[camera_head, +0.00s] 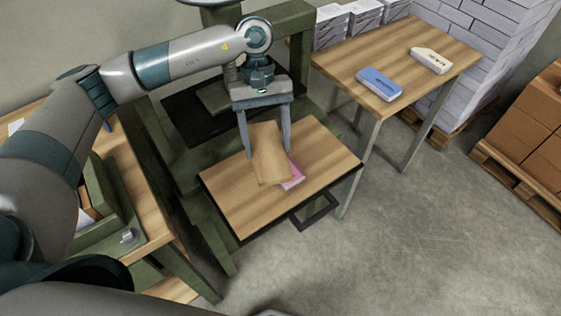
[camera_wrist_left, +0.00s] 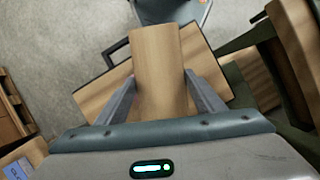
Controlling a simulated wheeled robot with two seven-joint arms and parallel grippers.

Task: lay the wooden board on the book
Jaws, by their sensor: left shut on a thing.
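My left gripper (camera_head: 267,150) points down over the wooden-topped platform (camera_head: 232,200) and is shut on the wooden board (camera_head: 268,158). The board is a light brown rectangular piece, and it also shows between the fingers in the left wrist view (camera_wrist_left: 160,62). Below the board's right edge a pink book (camera_head: 294,175) lies on the platform, mostly hidden by the board. I cannot tell whether the board touches the book. My right gripper is not in view.
A green metal frame (camera_head: 290,32) rises behind the platform. The floor at front right is clear.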

